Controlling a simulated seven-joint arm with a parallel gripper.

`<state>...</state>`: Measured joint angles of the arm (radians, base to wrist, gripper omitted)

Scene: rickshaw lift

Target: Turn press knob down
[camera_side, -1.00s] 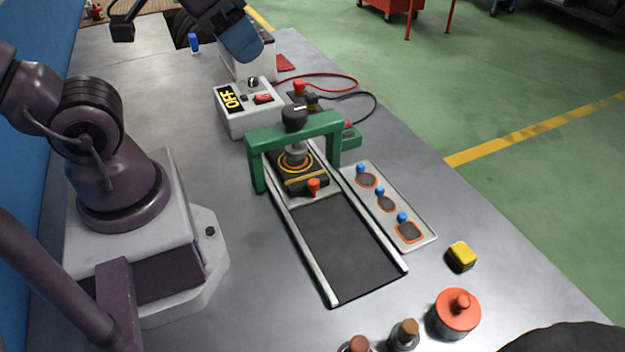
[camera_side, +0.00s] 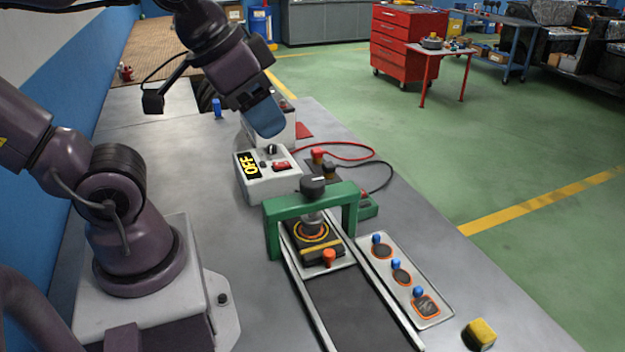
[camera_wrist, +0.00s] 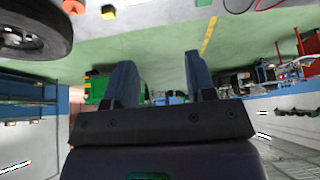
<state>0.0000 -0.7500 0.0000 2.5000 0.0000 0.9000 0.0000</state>
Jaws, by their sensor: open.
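The press is a green arch frame (camera_side: 312,205) standing over a dark sliding track on the table. A black round knob (camera_side: 313,187) with a white mark sits on top of its crossbar. Below the bar, a grey ram (camera_side: 312,222) hangs over a black and yellow block (camera_side: 316,245). My gripper (camera_side: 268,118) is in the air behind and to the left of the press, apart from the knob. In the wrist view, its two blue fingers (camera_wrist: 160,85) are spread with nothing between them. The knob is not recognisable in the wrist view.
A white control box (camera_side: 266,175) with an "OFF" display stands behind the press, with red and black cables to its right. A tray (camera_side: 404,280) with blue-knobbed parts lies right of the track. A yellow cube (camera_side: 480,334) sits near the front right edge.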

